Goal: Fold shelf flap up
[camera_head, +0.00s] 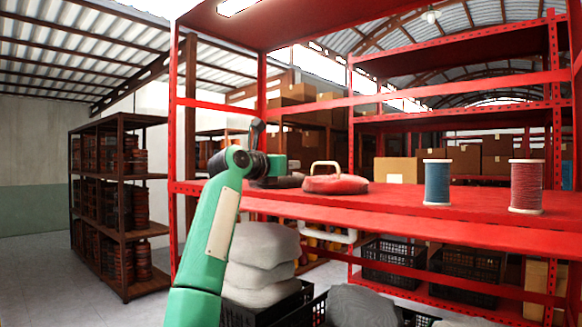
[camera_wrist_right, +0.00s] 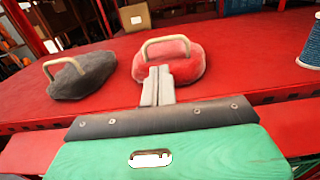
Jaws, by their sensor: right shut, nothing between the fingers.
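The red shelf (camera_head: 400,203) spans the head view at mid height, and its top also fills much of the right wrist view (camera_wrist_right: 240,60). A red front strip (camera_head: 380,228) runs along its near edge; I cannot tell whether this is the flap. My left gripper is not in view.
The red bag with a tan handle (camera_head: 335,184) and a dark bag (camera_wrist_right: 82,76) lie on the shelf. A blue spool (camera_head: 437,182) and a red spool (camera_head: 526,187) stand to the right. Grey sacks (camera_head: 265,258) and black crates (camera_head: 395,262) sit below. A brown rack stands left.

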